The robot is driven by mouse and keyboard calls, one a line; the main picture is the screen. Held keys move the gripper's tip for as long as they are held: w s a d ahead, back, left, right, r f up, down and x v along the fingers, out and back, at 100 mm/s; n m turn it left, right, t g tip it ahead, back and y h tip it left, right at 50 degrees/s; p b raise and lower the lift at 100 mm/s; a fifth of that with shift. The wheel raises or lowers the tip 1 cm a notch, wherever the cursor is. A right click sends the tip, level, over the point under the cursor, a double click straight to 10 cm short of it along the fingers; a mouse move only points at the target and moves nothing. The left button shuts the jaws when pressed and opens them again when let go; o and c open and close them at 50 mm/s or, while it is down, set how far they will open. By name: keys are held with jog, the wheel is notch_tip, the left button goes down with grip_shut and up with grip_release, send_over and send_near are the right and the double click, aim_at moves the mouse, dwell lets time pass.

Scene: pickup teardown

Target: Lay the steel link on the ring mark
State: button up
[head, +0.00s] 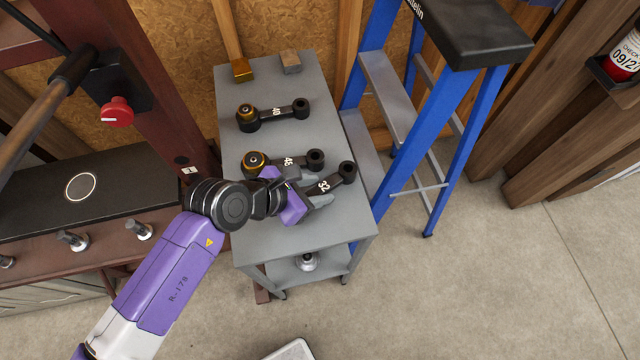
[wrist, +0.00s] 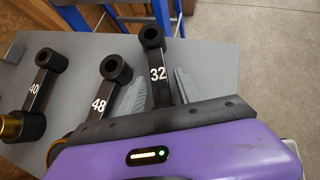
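Three dark links lie on a grey cart (head: 335,225). They are numbered 40 (head: 277,113), 48 (head: 290,161) and 32 (head: 335,181); none is labelled as steel. My gripper (head: 306,187) is over the near end of the cart, at the link numbered 32. In the wrist view, my gripper (wrist: 160,80) is open, with one grey finger on each side of that link (wrist: 158,72) and gaps between. The link's near end is hidden by my gripper. The ring mark (head: 80,187) is a pale ring on the dark bench top at left.
A blue stepladder (head: 440,150) stands close to the cart's right. A dark red post (head: 150,80) with a red knob (head: 117,111) rises between bench and cart.

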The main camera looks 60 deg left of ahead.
grip_shut()
jog(key=shift+a+r, duration=0.1)
dwell(1.1)
